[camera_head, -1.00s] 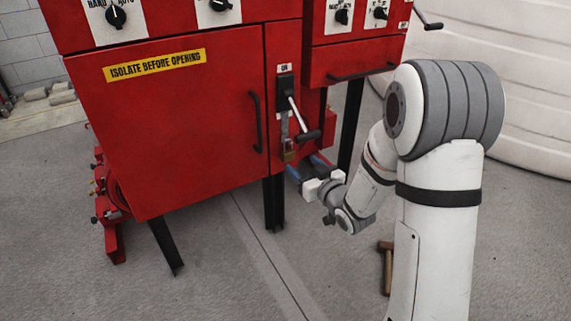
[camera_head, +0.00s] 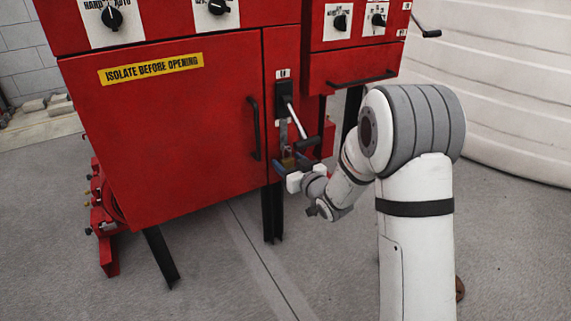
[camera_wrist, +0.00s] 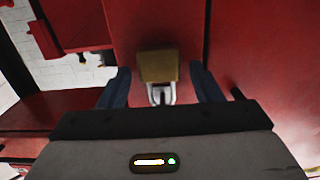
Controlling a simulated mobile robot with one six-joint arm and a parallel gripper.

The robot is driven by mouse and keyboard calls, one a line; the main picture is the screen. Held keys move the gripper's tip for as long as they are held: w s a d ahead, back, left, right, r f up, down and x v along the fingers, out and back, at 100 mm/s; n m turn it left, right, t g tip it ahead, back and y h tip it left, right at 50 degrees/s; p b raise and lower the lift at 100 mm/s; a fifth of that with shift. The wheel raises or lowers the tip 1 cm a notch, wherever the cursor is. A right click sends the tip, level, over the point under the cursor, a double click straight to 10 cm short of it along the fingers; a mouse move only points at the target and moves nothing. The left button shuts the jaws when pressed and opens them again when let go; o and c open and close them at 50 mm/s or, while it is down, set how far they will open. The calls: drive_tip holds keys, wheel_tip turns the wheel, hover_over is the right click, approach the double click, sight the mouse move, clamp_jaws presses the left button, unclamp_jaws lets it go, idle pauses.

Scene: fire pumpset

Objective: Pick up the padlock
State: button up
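The brass padlock (camera_head: 288,164) hangs on the front of the red cabinet, below the switch lever (camera_head: 302,128). In the wrist view its brass body (camera_wrist: 158,66) is at the upper middle, with a pale metal shackle (camera_wrist: 161,95) closer to my gripper. My gripper (camera_wrist: 160,74) is open, with one blue finger on each side of the padlock. Gaps show between the fingers and the brass body. In the head view my gripper (camera_head: 291,163) is at the padlock and partly covers it.
The red cabinet (camera_head: 160,130) fills the left and middle, with a black door handle (camera_head: 254,128) left of the padlock. The lever's black grip (camera_head: 307,143) hangs just above my gripper. A white ribbed tank (camera_head: 500,110) stands at right. The floor (camera_head: 220,270) in front is clear.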

drive_tip(key=c, duration=1)
drive_tip(key=shift+r+p, duration=0.45)
drive_tip(key=shift+r, duration=0.2)
drive_tip(key=shift+s+d+r, duration=0.15)
drive_tip(key=shift+r, duration=0.05)
drive_tip(key=b+v, duration=0.2)
drive_tip(key=v, duration=0.3)
drive_tip(key=f+b+v, duration=0.1)
drive_tip(key=b+v, duration=0.2)
drive_tip(key=v, duration=0.3)
drive_tip(key=b+v, duration=0.3)
drive_tip(key=v, duration=0.3)
drive_tip(key=shift+s+d+f, duration=0.1)
drive_tip(key=shift+s+f, duration=0.1)
